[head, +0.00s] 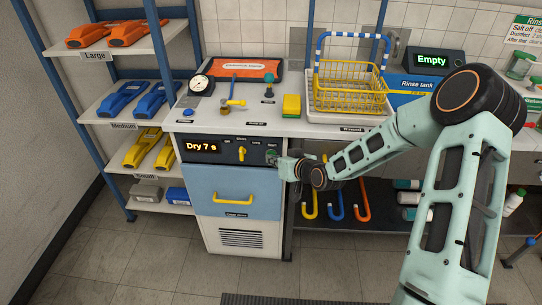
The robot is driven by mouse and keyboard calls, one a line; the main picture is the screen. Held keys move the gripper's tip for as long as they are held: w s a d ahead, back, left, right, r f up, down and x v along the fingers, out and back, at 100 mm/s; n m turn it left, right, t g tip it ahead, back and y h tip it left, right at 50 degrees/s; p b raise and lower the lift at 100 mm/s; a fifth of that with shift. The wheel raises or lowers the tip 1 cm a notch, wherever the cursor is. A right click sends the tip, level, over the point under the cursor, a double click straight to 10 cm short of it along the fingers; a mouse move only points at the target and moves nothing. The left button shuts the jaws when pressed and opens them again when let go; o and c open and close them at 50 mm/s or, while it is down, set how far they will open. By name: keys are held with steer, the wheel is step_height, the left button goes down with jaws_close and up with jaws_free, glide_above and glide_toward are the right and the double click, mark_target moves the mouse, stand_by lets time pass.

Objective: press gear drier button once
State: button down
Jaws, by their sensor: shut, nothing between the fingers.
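The gear drier is a white cabinet with a blue drawer (236,188) below a black control panel. Its display (202,147) reads "Dry 7 s" in orange. A yellow selector knob (242,153) sits in the middle of the panel. At the panel's right end, under a small label that seems to read "Start", is a green button (271,153). My gripper (277,162) is shut and empty, with its tip right at this button. The gripper partly hides it, and I cannot tell whether they touch.
A rinse tank (423,85) with an "Empty" display stands at the back right. Shelves with coloured gear (122,98) stand left.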

steer(key=shift+s, duration=0.85)
steer(key=s, duration=0.5)
steer(key=shift+a+b, duration=0.1)
steer(key=shift+b, duration=0.2)
stand_by(0.5)
